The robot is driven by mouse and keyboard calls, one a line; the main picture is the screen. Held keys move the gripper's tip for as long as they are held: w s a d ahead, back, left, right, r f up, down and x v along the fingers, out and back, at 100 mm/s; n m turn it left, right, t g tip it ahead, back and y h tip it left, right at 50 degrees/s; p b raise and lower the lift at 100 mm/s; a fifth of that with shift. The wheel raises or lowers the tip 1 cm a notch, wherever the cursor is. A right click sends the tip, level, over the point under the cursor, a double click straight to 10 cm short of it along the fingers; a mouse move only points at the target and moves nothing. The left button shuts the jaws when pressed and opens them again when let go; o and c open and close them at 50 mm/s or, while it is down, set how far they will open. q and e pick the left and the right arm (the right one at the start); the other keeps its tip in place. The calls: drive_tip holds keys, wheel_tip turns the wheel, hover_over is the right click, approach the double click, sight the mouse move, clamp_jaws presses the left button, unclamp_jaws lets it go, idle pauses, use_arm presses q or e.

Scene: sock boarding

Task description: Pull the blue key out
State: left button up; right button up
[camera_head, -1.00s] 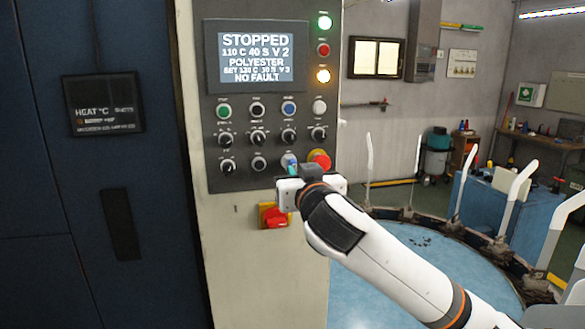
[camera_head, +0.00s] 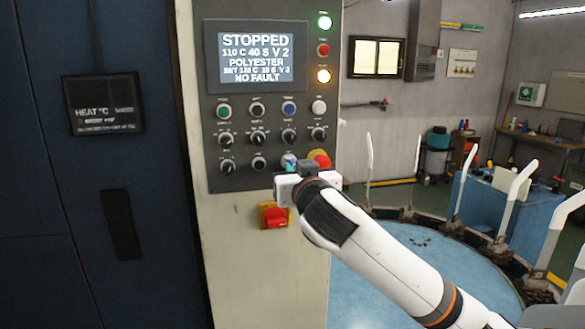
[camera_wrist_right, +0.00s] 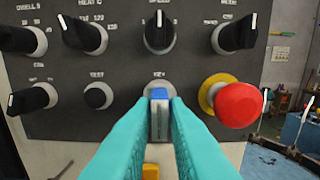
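The blue key (camera_wrist_right: 159,95) is upright in the round key switch at the bottom of the control panel, left of the red emergency stop. The key switch (camera_head: 288,160) is partly behind my gripper in the head view. My right gripper (camera_wrist_right: 160,106) is at the panel, its two teal fingers on either side of the key. The gap at the fingertips is about as wide as the key; I cannot tell whether they press on it. In the head view my right gripper (camera_head: 291,172) hides part of the lower panel. My left gripper is not in view.
The red emergency stop (camera_wrist_right: 239,104) is close to the right of the key. Black knobs (camera_wrist_right: 159,32) sit just above. A red switch on a yellow plate (camera_head: 274,216) is below. The screen (camera_head: 256,57) reads STOPPED and NO FAULT.

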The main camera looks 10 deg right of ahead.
drive_tip(key=shift+w, duration=0.4)
drive_tip(key=shift+s, duration=0.2)
idle(0.3)
clamp_jaws()
drive_tip(key=shift+s, duration=0.2)
drive_tip(key=shift+s, duration=2.15)
drive_tip(key=shift+f, duration=0.1)
